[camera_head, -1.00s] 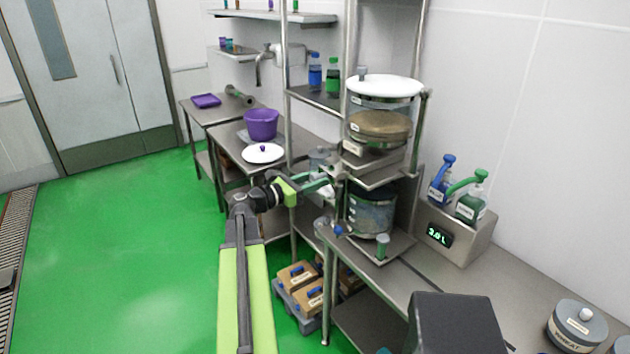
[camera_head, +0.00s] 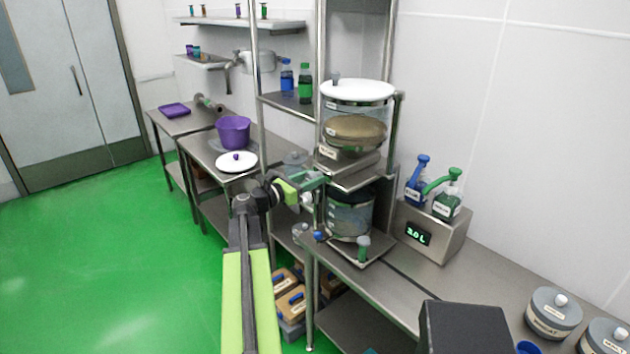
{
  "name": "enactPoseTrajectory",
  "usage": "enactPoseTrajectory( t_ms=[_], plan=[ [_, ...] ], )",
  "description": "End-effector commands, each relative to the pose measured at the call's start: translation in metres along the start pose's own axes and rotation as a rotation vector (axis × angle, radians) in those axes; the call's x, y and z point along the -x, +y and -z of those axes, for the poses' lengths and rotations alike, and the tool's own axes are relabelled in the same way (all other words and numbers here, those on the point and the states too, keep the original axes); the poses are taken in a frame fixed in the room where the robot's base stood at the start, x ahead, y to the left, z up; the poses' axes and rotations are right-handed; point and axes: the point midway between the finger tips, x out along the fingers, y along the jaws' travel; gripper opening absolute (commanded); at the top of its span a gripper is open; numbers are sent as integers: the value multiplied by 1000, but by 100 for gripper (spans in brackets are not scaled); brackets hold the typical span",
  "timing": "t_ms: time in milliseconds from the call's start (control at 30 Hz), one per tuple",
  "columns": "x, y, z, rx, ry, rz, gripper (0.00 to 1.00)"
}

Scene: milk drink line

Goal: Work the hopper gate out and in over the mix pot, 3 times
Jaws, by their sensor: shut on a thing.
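The hopper (camera_head: 356,128), a clear drum with a white lid and tan contents, stands on the steel rack at the centre right. The mix pot (camera_head: 350,214), dark-rimmed and clear-sided, stands below it on the bench. The steel hopper gate (camera_head: 352,177) shows as a flat plate between the two. My gripper (camera_head: 314,184) is at the gate's left end, left of and above the pot. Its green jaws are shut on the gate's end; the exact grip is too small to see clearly. The pot's contents are hard to make out.
A rack post (camera_head: 265,110) stands close behind my arm. A dispenser box (camera_head: 433,232) with blue and green pump bottles stands right of the pot. A white lid (camera_head: 236,161) and purple bucket (camera_head: 234,132) sit on the table behind. The green floor at left is clear.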

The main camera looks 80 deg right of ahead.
Motion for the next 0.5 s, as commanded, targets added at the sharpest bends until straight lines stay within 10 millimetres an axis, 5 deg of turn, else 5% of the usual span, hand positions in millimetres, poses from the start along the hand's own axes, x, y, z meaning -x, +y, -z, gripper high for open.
enactPoseTrajectory(
  t_ms=[233, 267, 400, 500],
  plan=[
    [4, 4, -3, 4, -8, -10, 0],
    [5, 5, -3, 4, -8, -11, 41],
    [8, 7, -2, 4, -7, -15, 59],
    [10, 8, -2, 3, -6, -17, 59]
  ],
)
